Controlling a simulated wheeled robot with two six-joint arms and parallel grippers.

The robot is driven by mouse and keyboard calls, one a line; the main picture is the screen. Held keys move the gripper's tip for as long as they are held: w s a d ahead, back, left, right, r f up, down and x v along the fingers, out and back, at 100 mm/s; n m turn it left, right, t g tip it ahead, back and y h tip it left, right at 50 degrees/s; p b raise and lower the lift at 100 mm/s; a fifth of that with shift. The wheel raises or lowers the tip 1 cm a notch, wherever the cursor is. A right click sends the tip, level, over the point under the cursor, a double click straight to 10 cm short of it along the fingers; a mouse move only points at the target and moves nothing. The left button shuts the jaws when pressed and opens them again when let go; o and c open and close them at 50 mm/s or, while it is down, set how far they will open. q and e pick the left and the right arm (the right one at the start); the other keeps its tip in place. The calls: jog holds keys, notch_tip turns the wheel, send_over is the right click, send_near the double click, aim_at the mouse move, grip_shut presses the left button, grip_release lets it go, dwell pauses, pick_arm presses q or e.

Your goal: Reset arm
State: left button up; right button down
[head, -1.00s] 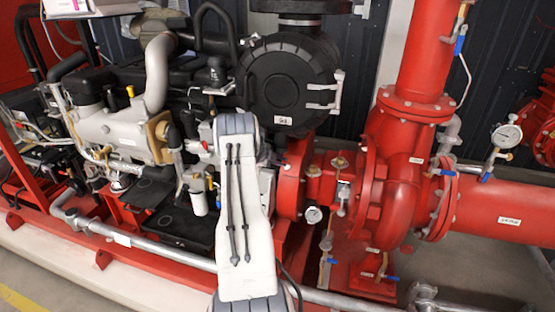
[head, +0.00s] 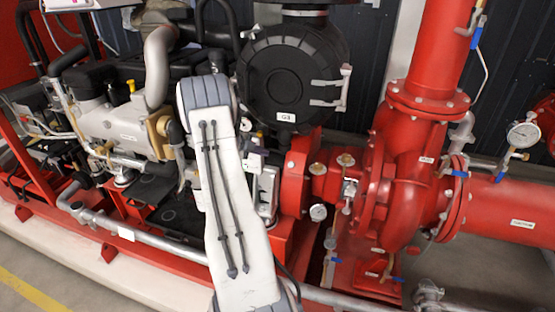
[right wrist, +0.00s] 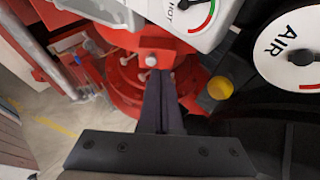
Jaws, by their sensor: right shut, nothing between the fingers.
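My right arm, a white link with grey joints and black cables, rises through the middle of the head view in front of the engine (head: 105,125). Its gripper is hidden in that view. In the right wrist view my right gripper (right wrist: 160,75) shows as two dark fingers pressed together, with nothing between them. The fingers point at red pump parts (right wrist: 125,85) with bolts. I cannot tell how far apart they are. My left gripper is in neither view.
A black round housing (head: 290,80) is right of my arm. The red pump (head: 385,195) and a pressure gauge (head: 523,135) are farther right. A dial marked AIR (right wrist: 290,48) and a yellow knob (right wrist: 220,88) are close to the right gripper. Grey floor (head: 35,285) shows lower left.

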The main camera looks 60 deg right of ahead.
jog(key=shift+w+a+r, duration=0.65)
jog(key=shift+w+a, duration=0.05)
jog(key=shift+w, duration=0.05)
